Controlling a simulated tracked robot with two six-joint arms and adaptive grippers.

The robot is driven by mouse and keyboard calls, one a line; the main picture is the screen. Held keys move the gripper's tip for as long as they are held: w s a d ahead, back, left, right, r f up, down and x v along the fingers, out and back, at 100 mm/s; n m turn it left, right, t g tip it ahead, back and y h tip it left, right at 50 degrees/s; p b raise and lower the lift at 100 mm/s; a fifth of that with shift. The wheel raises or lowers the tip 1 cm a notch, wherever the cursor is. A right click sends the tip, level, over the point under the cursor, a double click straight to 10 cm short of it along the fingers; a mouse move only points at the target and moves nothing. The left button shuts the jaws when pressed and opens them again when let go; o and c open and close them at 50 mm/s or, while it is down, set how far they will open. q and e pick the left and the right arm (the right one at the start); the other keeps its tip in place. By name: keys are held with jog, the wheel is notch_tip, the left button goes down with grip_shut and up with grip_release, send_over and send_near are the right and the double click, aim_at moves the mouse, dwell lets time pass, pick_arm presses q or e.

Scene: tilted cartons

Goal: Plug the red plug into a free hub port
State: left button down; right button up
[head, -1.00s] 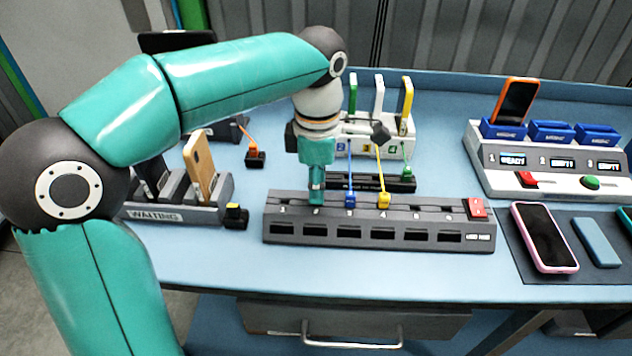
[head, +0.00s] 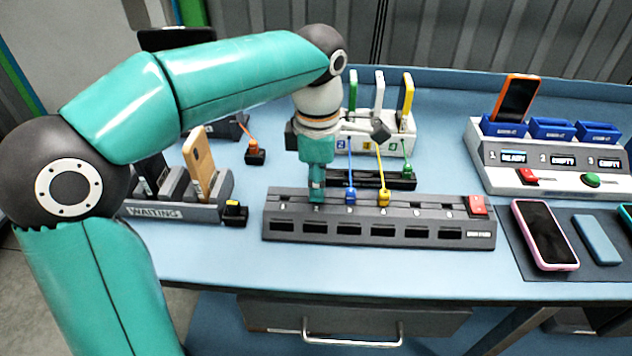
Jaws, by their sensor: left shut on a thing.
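The hub (head: 380,232) is a long dark grey strip on the blue table, with numbered ports along its top. My left gripper (head: 317,195) points down over the second port from the left and is shut. The first port and the two right-hand ports look empty. My right gripper is not in view.
A red switch (head: 477,205) sits at the hub's right end. A white charger (head: 405,146) with upright cards is behind. A phone rack (head: 175,212) is left; phones (head: 545,236) lie right.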

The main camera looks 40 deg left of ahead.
pick_arm(q)
jog(key=shift+f+b, duration=0.5)
jog(key=shift+f, duration=0.2)
dwell(0.7)
dwell(0.4)
jog(key=c, duration=1.1)
grip_release()
jog(key=shift+o, duration=0.5)
jog(key=o, duration=0.3)
jog(key=shift+o, duration=0.2)
jog(key=shift+r+p, duration=3.4)
jog(key=shift+r, duration=0.2)
jog(key=shift+f, duration=0.1)
